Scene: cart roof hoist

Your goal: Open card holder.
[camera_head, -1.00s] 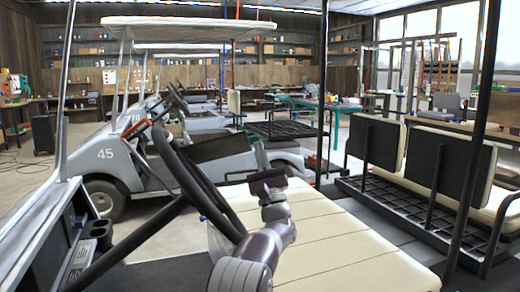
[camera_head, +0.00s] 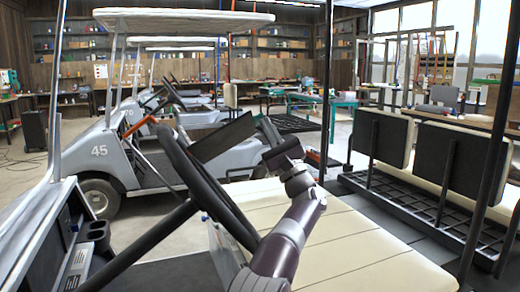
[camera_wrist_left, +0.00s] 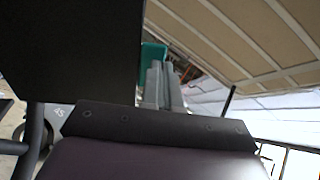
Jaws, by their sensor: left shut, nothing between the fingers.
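A dark flat panel (camera_head: 222,138) stands tilted just beyond the black steering wheel (camera_head: 190,175); it looks like the card holder, its right end raised. A large black panel (camera_wrist_left: 70,45), seemingly the same one, fills the upper left of the left wrist view. My left gripper (camera_head: 264,121) is just right of the panel, fingers pointing up and away. In the left wrist view the closed grey fingers (camera_wrist_left: 163,78) show beside the panel's right edge, empty. I cannot tell whether they touch it. My right gripper is not in view.
The cream seat (camera_head: 345,240) lies below my left arm. The dashboard with cup holders (camera_head: 97,232) is at lower left. A dark roof post (camera_head: 326,90) rises right of the gripper. A grey cart marked 45 (camera_head: 115,155) stands beyond.

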